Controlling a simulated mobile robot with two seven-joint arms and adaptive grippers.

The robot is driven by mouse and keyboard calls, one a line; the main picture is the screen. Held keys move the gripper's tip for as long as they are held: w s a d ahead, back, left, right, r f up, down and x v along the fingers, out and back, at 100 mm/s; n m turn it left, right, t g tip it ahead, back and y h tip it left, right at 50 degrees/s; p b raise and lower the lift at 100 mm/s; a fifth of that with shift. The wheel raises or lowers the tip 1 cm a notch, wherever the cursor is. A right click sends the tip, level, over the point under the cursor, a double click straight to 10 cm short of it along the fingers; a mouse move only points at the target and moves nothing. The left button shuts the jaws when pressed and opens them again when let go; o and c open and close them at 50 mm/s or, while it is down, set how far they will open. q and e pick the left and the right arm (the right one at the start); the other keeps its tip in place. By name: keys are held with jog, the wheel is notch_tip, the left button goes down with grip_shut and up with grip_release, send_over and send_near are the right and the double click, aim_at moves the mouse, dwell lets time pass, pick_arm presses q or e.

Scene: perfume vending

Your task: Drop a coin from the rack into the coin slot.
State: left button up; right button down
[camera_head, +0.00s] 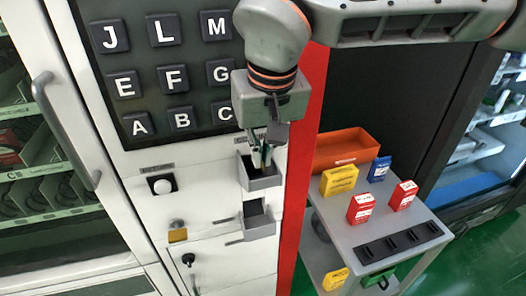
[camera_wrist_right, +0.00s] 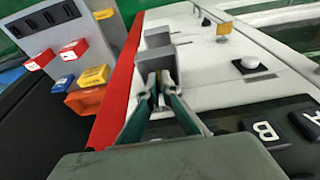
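My right gripper (camera_head: 262,160) points down at the white vending machine front, with its fingertips at the mouth of the upper grey box (camera_head: 266,183), the likely coin slot. In the right wrist view, the fingers (camera_wrist_right: 158,84) come together at the grey box (camera_wrist_right: 155,58). A small brownish-gold thing (camera_wrist_right: 159,100), seemingly a coin on edge, shows between them and is mostly hidden. I cannot tell whether the tips are inside the box or just above it. The black coin rack (camera_head: 402,242) lies on the grey cart. My left gripper is not in view.
A second grey box (camera_head: 260,226) sits lower on the panel. The cart (camera_head: 345,232) carries red, yellow and blue boxes and an orange bin (camera_head: 335,150). A red strip (camera_head: 299,165) edges the machine.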

jog(key=c, duration=2.2)
grip_release()
jog(key=shift+r, duration=0.1)
jog(key=v, duration=1.2)
